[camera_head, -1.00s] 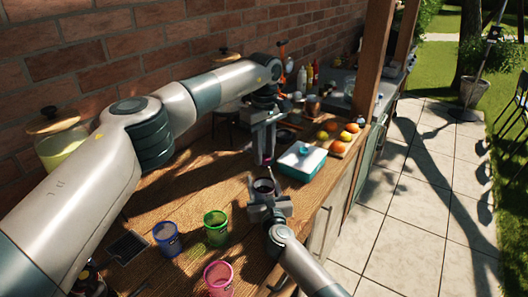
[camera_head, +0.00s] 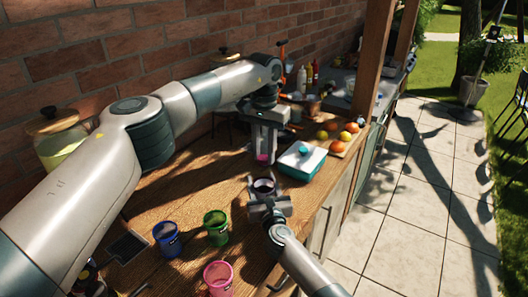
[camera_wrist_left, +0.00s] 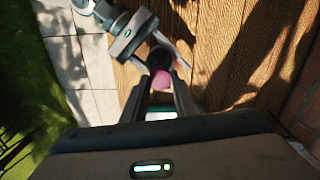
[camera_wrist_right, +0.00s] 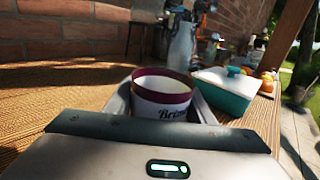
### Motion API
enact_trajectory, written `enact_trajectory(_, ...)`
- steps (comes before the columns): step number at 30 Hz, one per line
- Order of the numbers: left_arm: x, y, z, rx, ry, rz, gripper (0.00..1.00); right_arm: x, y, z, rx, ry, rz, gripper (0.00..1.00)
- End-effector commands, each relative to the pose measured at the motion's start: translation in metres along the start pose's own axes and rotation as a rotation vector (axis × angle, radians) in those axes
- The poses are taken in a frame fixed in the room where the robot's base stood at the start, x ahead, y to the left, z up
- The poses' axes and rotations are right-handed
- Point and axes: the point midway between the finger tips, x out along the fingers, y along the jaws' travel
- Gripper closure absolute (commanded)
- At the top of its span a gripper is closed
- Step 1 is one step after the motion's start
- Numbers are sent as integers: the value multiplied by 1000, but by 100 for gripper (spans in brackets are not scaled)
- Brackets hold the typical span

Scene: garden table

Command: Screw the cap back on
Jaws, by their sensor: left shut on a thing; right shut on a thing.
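My left gripper (camera_head: 263,155) points down and is shut on a pink cap (camera_head: 262,158). The pink cap also shows between the fingers in the left wrist view (camera_wrist_left: 162,81). My right gripper (camera_head: 264,190) is shut on an open jar (camera_head: 264,186), which stands upright. The right wrist view shows the jar (camera_wrist_right: 162,108) with a maroon rim and a pale label with dark lettering. The cap is apart from the jar, above and beyond it in the head view. In the left wrist view the jar's dark mouth (camera_wrist_left: 158,58) lies just past the cap.
A teal box with a white lid (camera_head: 301,160) stands right of the left gripper. Fruit (camera_head: 337,133) lies behind it. Blue (camera_head: 168,238), green (camera_head: 216,227) and pink (camera_head: 218,278) cups stand in front. A lidded glass jar (camera_head: 60,140) stands by the brick wall.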

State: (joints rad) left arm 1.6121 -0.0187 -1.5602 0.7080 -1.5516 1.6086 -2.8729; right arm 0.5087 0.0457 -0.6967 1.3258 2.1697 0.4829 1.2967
Motion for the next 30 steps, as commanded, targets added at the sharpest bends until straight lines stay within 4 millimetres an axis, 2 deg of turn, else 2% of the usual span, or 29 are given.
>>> enact_trajectory(5,-1,-1,-1,-3,3,-2,94,0,0,-1,-1,1,1,100)
enact_trajectory(6,-1,-1,-1,-3,3,-2,72,0,0,-1,-1,1,1,100)
enact_trajectory(8,-1,-1,-1,-4,3,-1,57,0,0,-1,-1,1,1,100)
enact_trajectory(9,-1,-1,-1,-4,3,-1,55,0,0,-1,-1,1,1,100)
enact_trajectory(20,-4,0,0,-4,1,-1,55,0,0,-1,0,1,0,100)
enact_trajectory(30,-38,0,0,-5,1,-1,55,0,0,-1,0,2,0,100)
